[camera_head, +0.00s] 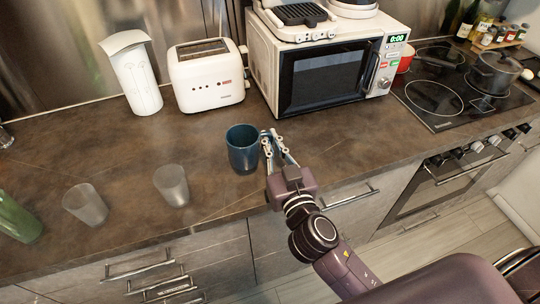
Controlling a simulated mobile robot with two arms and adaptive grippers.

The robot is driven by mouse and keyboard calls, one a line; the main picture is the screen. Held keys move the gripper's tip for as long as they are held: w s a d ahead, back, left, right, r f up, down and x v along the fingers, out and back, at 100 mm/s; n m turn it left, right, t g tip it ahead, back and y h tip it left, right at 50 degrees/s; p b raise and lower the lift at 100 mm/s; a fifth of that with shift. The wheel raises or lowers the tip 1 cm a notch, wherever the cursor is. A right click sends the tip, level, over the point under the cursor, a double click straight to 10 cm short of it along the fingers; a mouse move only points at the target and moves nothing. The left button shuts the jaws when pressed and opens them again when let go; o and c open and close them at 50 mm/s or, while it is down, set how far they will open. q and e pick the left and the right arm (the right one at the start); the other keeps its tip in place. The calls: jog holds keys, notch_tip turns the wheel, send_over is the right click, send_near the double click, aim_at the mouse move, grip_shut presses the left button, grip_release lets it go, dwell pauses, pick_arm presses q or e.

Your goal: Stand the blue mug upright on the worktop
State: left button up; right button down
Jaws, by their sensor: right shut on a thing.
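The blue mug (243,152) is upright, its open rim facing up, at the middle of the brown worktop (340,141). Its base is at or very close to the worktop; I cannot tell if a small gap is left. My right gripper (268,147) is at the mug's right side, shut on it, apparently at the handle, which the fingers hide. My left gripper is not in view.
Two frosted cups (171,186) (85,205) and a green bottle (17,218) stand to the left. A toaster (209,77), a white jug-like container (133,76) and a microwave (322,75) stand behind. The hob (436,97) is at the right. The worktop right of my gripper is clear.

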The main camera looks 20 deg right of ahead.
notch_tip(320, 180, down, 5)
jog(key=shift+r+b, duration=0.2)
jog(key=shift+b, duration=0.5)
jog(key=shift+f, duration=0.15)
jog(key=c, duration=2.1)
grip_release()
